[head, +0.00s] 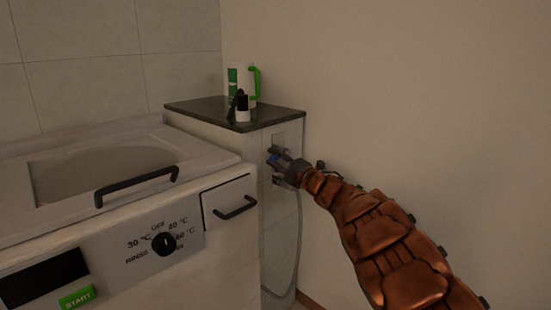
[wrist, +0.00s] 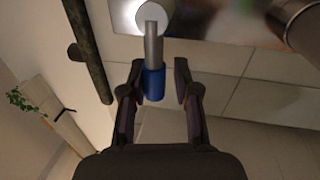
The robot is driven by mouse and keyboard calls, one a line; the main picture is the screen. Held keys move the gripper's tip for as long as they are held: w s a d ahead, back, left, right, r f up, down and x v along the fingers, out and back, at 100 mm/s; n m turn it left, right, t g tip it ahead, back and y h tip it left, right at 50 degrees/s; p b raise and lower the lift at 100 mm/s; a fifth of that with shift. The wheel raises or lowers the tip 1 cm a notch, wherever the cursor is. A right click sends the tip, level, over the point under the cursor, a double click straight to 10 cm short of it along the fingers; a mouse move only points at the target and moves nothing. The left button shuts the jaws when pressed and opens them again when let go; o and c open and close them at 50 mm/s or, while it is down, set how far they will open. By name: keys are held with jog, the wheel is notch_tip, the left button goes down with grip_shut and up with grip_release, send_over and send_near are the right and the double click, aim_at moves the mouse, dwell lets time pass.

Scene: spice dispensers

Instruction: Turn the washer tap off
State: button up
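The washer tap shows in the wrist view as a grey metal stem with a blue handle end (wrist: 153,84). In the head view its blue part (head: 272,159) is at the wall recess beside the washer, partly hidden by my gripper. My gripper (wrist: 159,68) is open, with one finger on each side of the blue end. The left finger is close to the blue end; I cannot tell whether it touches. A clear gap shows on the right. In the head view my gripper (head: 279,165) is at the tap, reached from the right.
The white washer (head: 228,260) stands at the left. A dark-topped ledge (head: 185,107) holds a white and green jug (head: 242,82) and a small dark-capped bottle (head: 242,108). A grey hose (head: 297,240) hangs below the tap. A bare wall (head: 410,90) is at the right.

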jog(key=shift+o, duration=1.1)
jog(key=shift+s+d, duration=0.1)
jog(key=shift+d, duration=0.05)
jog(key=v, duration=1.1)
jog(key=shift+s+d, duration=0.25)
jog(key=shift+f, duration=0.1)
